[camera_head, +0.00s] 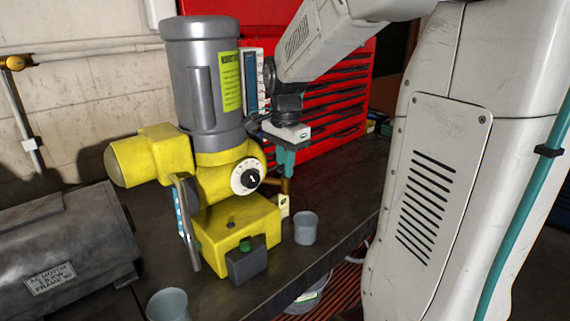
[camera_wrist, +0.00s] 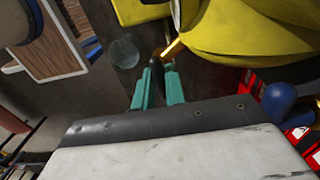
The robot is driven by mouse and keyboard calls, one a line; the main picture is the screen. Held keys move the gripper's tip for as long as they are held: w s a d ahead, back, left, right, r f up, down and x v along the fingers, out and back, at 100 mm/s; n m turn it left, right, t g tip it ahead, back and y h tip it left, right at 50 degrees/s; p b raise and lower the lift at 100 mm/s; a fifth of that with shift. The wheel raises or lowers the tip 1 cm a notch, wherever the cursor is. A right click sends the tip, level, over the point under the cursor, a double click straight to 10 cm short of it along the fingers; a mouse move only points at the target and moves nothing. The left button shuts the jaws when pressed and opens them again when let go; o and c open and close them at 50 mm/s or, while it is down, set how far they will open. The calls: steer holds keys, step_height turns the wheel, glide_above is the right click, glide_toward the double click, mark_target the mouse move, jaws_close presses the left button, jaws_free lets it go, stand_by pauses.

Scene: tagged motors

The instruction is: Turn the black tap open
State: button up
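My gripper (camera_head: 286,160) points down at the right side of the yellow motor housing, its teal fingers just above a brass pipe (camera_head: 285,186). In the wrist view the two fingers (camera_wrist: 157,72) stand a little apart. The dark end of the black tap (camera_wrist: 156,63) shows between their tips, beside the brass pipe (camera_wrist: 173,48). I cannot tell whether the fingers press on it or only stand around it. In the head view the fingers hide the tap's handle.
The yellow motor (camera_head: 235,228) with its grey cylinder (camera_head: 205,80) stands close left of my gripper. A grey cup (camera_head: 306,228) stands on the dark bench (camera_head: 345,195) below. Another cup (camera_head: 168,305) is at the front. A red tool chest (camera_head: 335,100) stands behind.

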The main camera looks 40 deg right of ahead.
jaws_close()
steer(key=shift+n, duration=0.8)
steer(key=o, duration=0.7)
jaws_free()
steer(key=shift+r, duration=0.1)
step_height(320, 180, up, 8)
steer(key=shift+f, duration=0.2)
